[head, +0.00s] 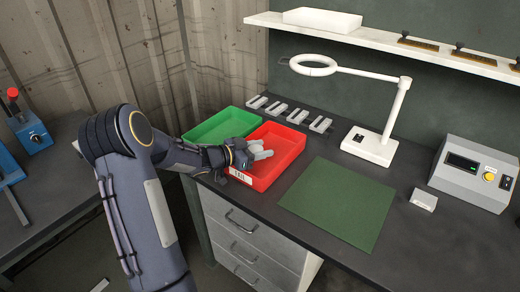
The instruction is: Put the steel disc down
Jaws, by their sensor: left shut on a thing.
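My left gripper (260,150) reaches in from the left and is over the red tray (290,160), low and near its left side. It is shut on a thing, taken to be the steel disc. My right gripper is not in view.
A green tray (205,131) stands left of the red one. A row of grey blocks (297,116) lies behind. A green mat (338,203), a ring lamp (372,144), a small light block (424,200) and a control box (472,172) are to the right.

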